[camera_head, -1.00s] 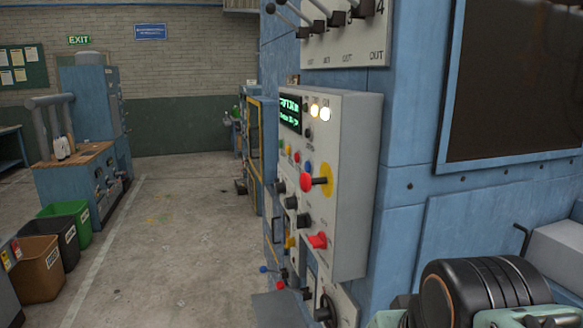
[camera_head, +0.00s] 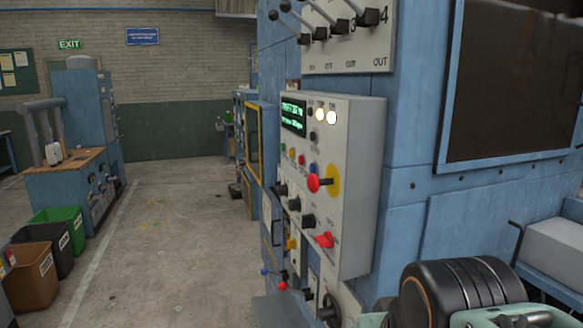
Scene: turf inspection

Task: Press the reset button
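A grey control panel box (camera_head: 352,150) is fixed to the side of a blue machine, in the middle of the head view. It carries a lit green display (camera_head: 293,115), two lit lamps, several small coloured buttons (camera_head: 301,160), a large red button (camera_head: 314,183) on a yellow disc, black knobs and a red switch (camera_head: 324,240). Labels are too small to read, so I cannot tell which is the reset button. Part of my arm shows at the bottom right, apart from the panel; my gripper's fingers are not in view.
The blue machine (camera_head: 405,240) with a dark window fills the right side. Levers (camera_head: 368,17) stick out above the panel. Brown, black and green bins (camera_head: 66,223) stand at left by a workbench (camera_head: 65,185). The floor between (camera_head: 165,230) is clear. A grey box lies at far right.

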